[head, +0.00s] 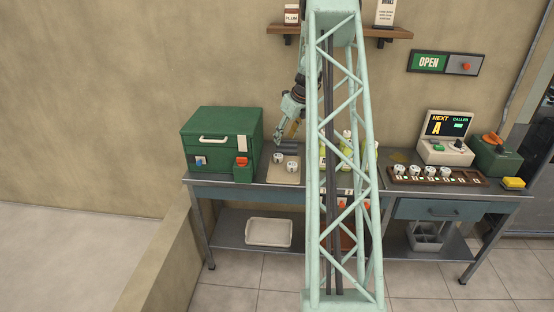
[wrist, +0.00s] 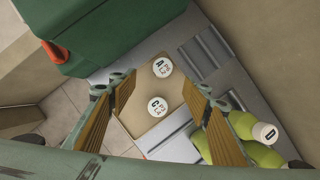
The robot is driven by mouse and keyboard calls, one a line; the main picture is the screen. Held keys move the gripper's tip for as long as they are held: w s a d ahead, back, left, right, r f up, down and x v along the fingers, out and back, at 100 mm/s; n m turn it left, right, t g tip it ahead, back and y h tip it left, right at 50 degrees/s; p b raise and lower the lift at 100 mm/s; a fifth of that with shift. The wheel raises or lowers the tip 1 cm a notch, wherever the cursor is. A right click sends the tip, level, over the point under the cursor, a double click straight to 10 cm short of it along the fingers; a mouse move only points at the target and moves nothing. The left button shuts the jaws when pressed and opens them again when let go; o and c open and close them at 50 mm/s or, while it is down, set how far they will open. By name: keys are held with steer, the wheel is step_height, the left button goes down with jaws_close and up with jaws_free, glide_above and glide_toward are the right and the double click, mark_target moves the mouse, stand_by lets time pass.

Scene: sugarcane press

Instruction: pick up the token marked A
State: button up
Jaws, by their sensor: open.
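In the wrist view, the white round token marked A (wrist: 162,67) lies flat on a tan board (wrist: 128,118). A second white token marked C (wrist: 157,106) lies close beside it, nearer the bottom of the picture. My gripper (wrist: 157,88) is open and empty above the board, with both tokens showing between its two fingers. In the head view my gripper (head: 280,140) hangs over two white tokens on the board (head: 284,178); their letters are too small to read there.
A green box (head: 222,140) stands left of the board. Green bottles (wrist: 232,145) with white caps stand to the right, close to one finger. A wooden rack (head: 440,180) with several white tokens lies farther right. A screen (head: 447,126) reads "NEXT A".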

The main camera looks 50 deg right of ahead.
steer(key=shift+d+f, duration=0.1)
steer(key=shift+d, duration=0.1)
steer(key=shift+f, duration=0.1)
steer(key=b, duration=0.2)
glide_above(278, 155)
steer(key=s+a, duration=0.1)
steer(key=s, duration=0.2)
steer(key=shift+w+f, duration=0.2)
steer(key=shift+f, duration=3.65)
steer(key=shift+f, duration=0.15)
steer(key=shift+b+x, duration=0.45)
steer(key=shift+x, duration=2)
steer(key=shift+d, duration=0.2)
steer(key=shift+c, duration=0.9)
steer(key=c, duration=0.7)
